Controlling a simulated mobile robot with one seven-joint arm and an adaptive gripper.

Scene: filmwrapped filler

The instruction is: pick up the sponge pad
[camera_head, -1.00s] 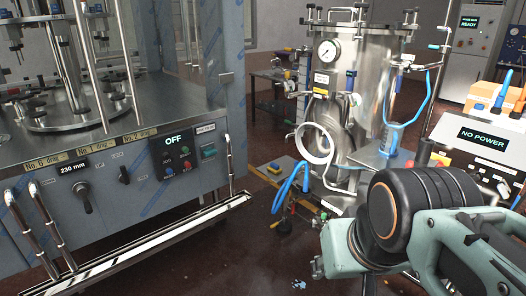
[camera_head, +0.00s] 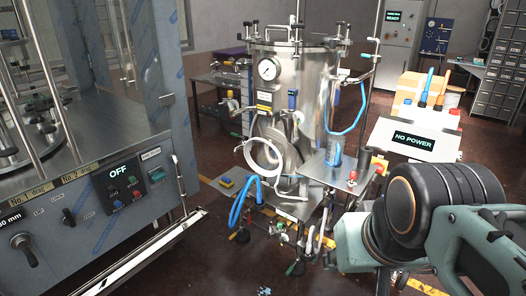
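I cannot pick out the sponge pad for certain. A small yellow and blue block (camera_head: 226,182) lies on the low grey base plate left of the steel tank; it is too small to tell what it is. My arm's dark and pale green links fill the lower right. My gripper's fingers do not show, so I cannot see whether it is open or holding anything.
A grey machine with an OFF panel (camera_head: 128,188) stands at left. The steel tank (camera_head: 318,95) with hoses and valves stands in the middle. A white NO POWER unit (camera_head: 385,137) is at right.

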